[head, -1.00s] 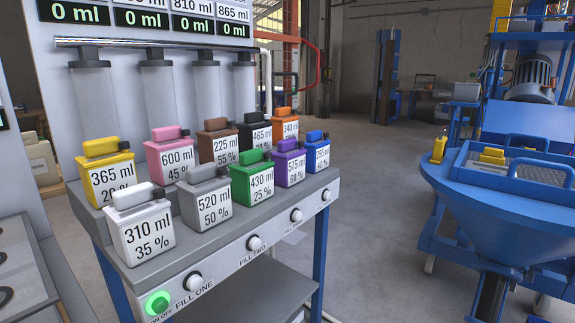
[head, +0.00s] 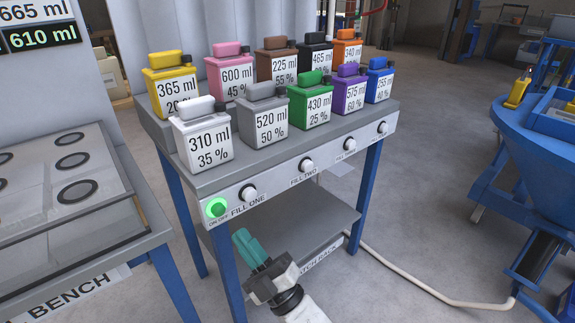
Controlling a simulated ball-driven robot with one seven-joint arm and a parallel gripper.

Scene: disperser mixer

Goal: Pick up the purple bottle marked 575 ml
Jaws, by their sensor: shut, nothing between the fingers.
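The purple bottle (head: 349,92), labelled 575 ml and 60 %, stands upright in the front row on the grey filling bench (head: 205,183). The green 430 ml bottle (head: 310,102) is on its left and the blue 255 ml bottle (head: 380,82) on its right. My gripper (head: 242,238), with teal fingers, is shut and empty. It is low in front of the bench, below the knobs and left of the purple bottle, well apart from it.
White 310 ml (head: 203,137) and grey 520 ml (head: 264,117) bottles fill the front row's left. Several other bottles stand behind. A lower shelf (head: 300,226) sits under the bench. A glass-topped bench (head: 70,200) is at left, a blue mixer vessel (head: 545,150) at right. Floor between is mostly clear.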

